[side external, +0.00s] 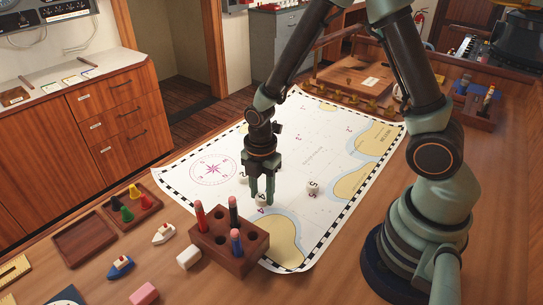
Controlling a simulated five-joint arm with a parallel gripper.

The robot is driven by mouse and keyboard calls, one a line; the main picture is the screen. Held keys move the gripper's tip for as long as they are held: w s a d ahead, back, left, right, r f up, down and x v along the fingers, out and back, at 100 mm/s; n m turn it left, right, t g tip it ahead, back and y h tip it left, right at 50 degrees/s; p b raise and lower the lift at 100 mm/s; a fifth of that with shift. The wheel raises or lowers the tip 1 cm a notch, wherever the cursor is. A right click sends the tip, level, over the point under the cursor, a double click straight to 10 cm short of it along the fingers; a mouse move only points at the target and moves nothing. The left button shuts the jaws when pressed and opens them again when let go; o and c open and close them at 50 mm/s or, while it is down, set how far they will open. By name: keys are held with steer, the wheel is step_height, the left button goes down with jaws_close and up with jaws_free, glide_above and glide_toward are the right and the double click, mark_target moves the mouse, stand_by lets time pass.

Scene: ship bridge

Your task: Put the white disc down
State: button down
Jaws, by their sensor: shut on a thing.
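My gripper (262,200) points down over the near part of the sea chart (290,150). It is shut on a small white piece, the white disc (261,198), which shows between the fingertips. The disc is partly covered by the fingers, and I cannot tell whether it touches the chart. Another small white piece (314,187) with a dark mark lies on the chart to the right. A further white piece (243,177) shows partly behind the gripper on the left.
A white block (188,257), a pink block (144,294), toy boats (163,233) and a tray of coloured pawns (132,208) lie at left. The chart's middle is clear.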

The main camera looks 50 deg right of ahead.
steer(key=shift+f, duration=0.35)
stand_by(0.7)
steer(key=shift+c, duration=1.9)
jaws_free()
steer(key=s+d+r+m+t, duration=0.2)
steer(key=r+m, duration=0.7)
steer(key=r, duration=0.3)
steer(key=s+d+r+m+t, duration=0.2)
steer(key=s+r+m+t, duration=0.1)
steer(key=r+m, duration=0.7)
step_height(320, 180, up, 3)
steer(key=shift+s+f+m+t, duration=0.2)
steer(key=shift+s+m+t, duration=0.05)
steer(key=shift+m+t, duration=0.05)
